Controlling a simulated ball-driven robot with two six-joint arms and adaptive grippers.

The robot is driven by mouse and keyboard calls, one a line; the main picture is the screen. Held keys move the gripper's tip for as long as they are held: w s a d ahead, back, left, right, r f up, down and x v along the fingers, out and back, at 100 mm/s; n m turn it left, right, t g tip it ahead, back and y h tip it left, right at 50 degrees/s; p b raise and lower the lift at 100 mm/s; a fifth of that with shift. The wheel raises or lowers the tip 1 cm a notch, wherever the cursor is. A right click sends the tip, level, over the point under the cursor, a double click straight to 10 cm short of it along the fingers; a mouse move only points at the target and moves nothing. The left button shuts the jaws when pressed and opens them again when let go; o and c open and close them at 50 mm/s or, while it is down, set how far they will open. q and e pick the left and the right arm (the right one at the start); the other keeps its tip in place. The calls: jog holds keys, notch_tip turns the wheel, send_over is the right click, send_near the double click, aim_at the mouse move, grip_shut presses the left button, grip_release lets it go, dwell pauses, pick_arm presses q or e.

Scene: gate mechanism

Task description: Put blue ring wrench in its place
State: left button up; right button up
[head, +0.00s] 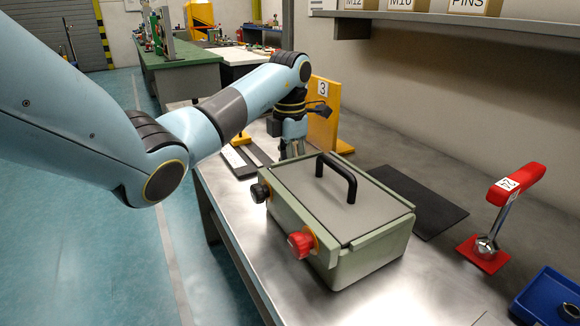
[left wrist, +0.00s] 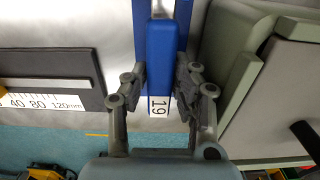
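The blue ring wrench (left wrist: 160,70) shows in the left wrist view as a blue handle with a "19" label, running up the picture between my left gripper's fingers. Its ring end is not visible. My left gripper (left wrist: 162,75) has a fingertip close against each side of the handle and looks shut on it. In the head view this gripper (head: 292,148) points down behind the green box, and the wrench is hidden there. Further blue strips (left wrist: 184,22) lie beside the handle in the left wrist view; I cannot tell what they belong to. My right gripper is not in view.
A red wrench (head: 515,185) stands on a red pad. A dark mat (head: 425,205), blue tray (head: 550,295) and yellow board (head: 323,125) are also on the bench. The bench front is clear.

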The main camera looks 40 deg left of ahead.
pick_arm(q)
jog(key=o, duration=0.5)
jog(key=shift+a, duration=0.1)
jog(key=shift+c, duration=0.2)
jog(key=r+p, duration=0.1)
jog(key=r, duration=0.1)
jog(key=r+p, duration=0.2)
jog(key=r, duration=0.1)
jog(key=r+p, duration=0.2)
jog(key=shift+d+r, duration=0.2)
jog(key=shift+d, duration=0.05)
jog(key=shift+f, duration=0.15)
jog(key=shift+a, duration=0.15)
jog(key=shift+s, duration=0.1)
